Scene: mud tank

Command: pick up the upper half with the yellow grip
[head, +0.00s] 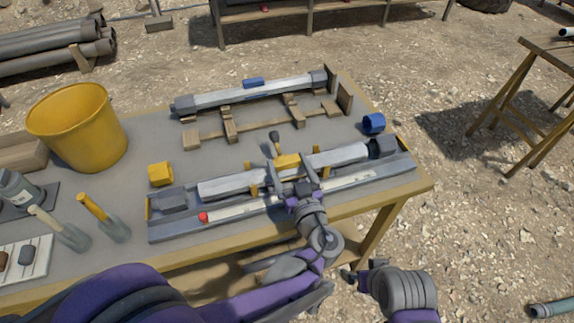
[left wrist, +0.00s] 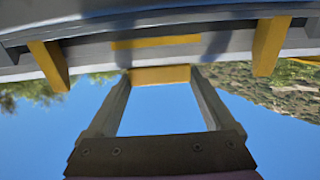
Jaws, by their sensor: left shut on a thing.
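The upper half (head: 230,185) is a long grey half-tube with a yellow grip (head: 287,161) on its top. It lies along the long grey tray (head: 160,233), among upright yellow pegs (head: 254,181). My left gripper (head: 297,172) is shut on the yellow grip near the middle of the half-tube. In the left wrist view the yellow grip (left wrist: 160,75) sits between the two fingers, against the grey half-tube (left wrist: 90,55). I cannot tell whether the half-tube is clear of the tray. Part of my right arm shows at the bottom right; its jaw state is unclear.
Behind, a grey tube with a blue grip (head: 253,83) rests on wooden supports (head: 228,125). A yellow block (head: 160,174), a blue ring (head: 374,123) and a yellow bucket (head: 85,130) stand on the table. Two trowels (head: 112,225) lie left. A red-tipped white strip (head: 235,211) lies along the tray's front.

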